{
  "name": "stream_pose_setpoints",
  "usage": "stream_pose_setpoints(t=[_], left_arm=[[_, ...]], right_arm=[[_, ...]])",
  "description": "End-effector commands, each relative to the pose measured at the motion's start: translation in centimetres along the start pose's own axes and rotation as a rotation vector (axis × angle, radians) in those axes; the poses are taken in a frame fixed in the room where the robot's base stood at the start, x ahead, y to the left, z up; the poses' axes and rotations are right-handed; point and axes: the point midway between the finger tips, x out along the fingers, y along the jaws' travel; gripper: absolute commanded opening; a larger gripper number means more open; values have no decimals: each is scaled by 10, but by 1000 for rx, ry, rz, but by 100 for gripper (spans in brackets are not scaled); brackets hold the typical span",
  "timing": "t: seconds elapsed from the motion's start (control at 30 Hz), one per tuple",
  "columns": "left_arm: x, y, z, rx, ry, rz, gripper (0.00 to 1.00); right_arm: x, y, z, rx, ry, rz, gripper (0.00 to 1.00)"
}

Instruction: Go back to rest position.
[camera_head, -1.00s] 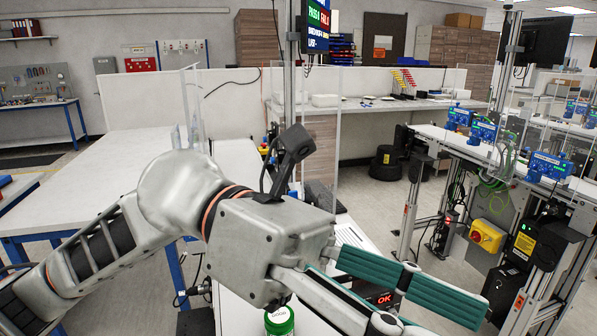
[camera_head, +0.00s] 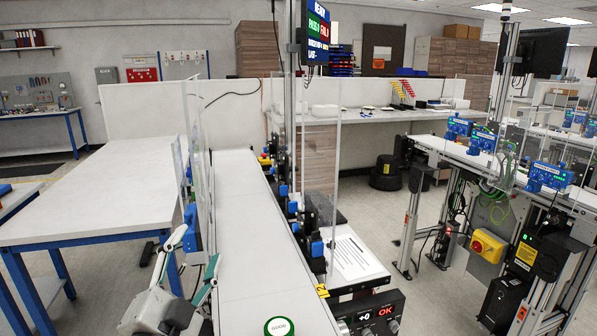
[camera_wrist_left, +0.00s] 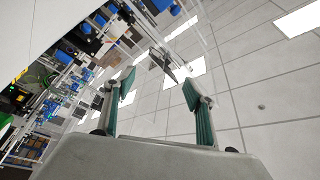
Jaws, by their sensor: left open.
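My left gripper (camera_head: 196,250) is low at the left of the head view, beside the near end of the white conveyor belt (camera_head: 240,215). Its fingers point up and stand apart with nothing between them. In the left wrist view the two green-padded fingers (camera_wrist_left: 157,84) are spread wide, with ceiling panels and lights behind them. The rest of the left arm is out of the head view. My right gripper is not in view.
A jar with a green-rimmed white lid (camera_head: 279,326) is on the belt at the bottom edge. A control box (camera_head: 372,314) reading OK is right of it. Clear upright panels (camera_head: 336,170) border the belt. A white table (camera_head: 95,205) stands to the left.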

Motion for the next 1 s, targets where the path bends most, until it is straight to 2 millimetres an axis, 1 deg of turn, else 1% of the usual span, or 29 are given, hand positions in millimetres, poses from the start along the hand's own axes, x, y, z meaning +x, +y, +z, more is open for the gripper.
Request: stream_pose_setpoints(t=[0.03, 0.07, 0.1, 0.17, 0.2, 0.27, 0.3, 0.4, 0.5, 0.6, 0.7, 0.9, 0.93, 0.97, 1.0], left_arm=[[-13, 15, 32, -11, -95, 45, 55], [-21, 23, 49, -17, -148, 71, 55], [-33, 34, 73, -23, -220, 105, 55], [-53, 49, 105, -28, -324, 156, 55], [-69, 59, 126, -31, -392, 191, 55], [-95, 72, 155, -31, -493, 242, 55], [-112, 80, 172, -30, -555, 275, 55], [-152, 94, 206, -24, -684, 342, 55], [-184, 104, 227, -16, -777, 395, 55], [-213, 110, 244, -8, -855, 439, 55], [-238, 114, 258, 1, -922, 477, 55], [-287, 119, 278, 21, -1041, 549, 55], [-295, 120, 281, 25, -1060, 560, 55], [-295, 126, 282, 16, -1056, 564, 55], [-292, 138, 284, -5, -1035, 566, 55]], right_arm=[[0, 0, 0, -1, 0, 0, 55], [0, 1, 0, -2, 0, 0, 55], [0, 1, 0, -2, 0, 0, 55], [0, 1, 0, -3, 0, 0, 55], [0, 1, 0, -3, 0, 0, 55], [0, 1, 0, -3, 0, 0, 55], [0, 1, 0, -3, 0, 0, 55], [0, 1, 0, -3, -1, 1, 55], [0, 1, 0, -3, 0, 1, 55], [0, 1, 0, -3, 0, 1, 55], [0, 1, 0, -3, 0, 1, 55], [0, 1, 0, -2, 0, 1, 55], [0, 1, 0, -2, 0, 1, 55], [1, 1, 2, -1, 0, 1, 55], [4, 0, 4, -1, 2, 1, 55]])
